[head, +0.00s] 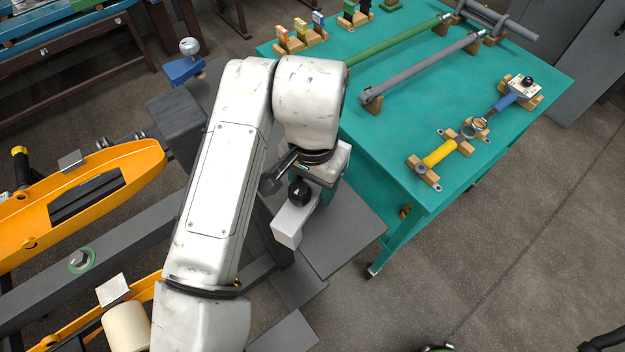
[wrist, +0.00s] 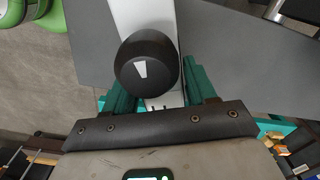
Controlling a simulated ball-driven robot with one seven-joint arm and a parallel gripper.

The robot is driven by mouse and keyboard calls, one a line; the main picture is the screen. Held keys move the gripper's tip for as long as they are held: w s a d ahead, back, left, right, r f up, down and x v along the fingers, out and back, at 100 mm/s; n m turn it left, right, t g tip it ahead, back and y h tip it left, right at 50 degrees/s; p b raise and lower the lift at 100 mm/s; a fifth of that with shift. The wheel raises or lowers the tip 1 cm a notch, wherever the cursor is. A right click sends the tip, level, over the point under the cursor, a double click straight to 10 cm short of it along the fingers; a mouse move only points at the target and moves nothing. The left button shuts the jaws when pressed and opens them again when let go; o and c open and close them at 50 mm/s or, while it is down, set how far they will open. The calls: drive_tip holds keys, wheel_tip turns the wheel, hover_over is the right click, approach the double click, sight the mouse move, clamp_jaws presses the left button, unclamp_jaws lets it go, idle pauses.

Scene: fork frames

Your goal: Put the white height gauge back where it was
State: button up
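A white gauge body with a round black knob (head: 290,222) is at my gripper (head: 318,188), below the end of my arm. I take this to be the white height gauge. In the wrist view the white body (wrist: 146,14) runs up the picture behind its black knob, between the two teal fingers of my gripper (wrist: 160,100). The fingers appear closed on its sides; the exact contact is partly hidden by the knob. In the head view it seems to be over or near a grey plate (head: 345,232); I cannot tell whether it touches anything.
The teal table (head: 400,120) is at the right. On it are wooden holders with small coloured blocks (head: 300,32), a green bar (head: 400,40), a grey bar (head: 425,66) and a blue-handled tool (head: 505,102). A yellow-handled tool (head: 440,153) lies near its front edge.

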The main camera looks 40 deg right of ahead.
drive_tip(key=o, duration=0.3)
drive_tip(key=shift+o, duration=0.2)
wheel_tip(320, 180, up, 12)
drive_tip(key=shift+r, duration=0.15)
idle(0.3)
idle(0.5)
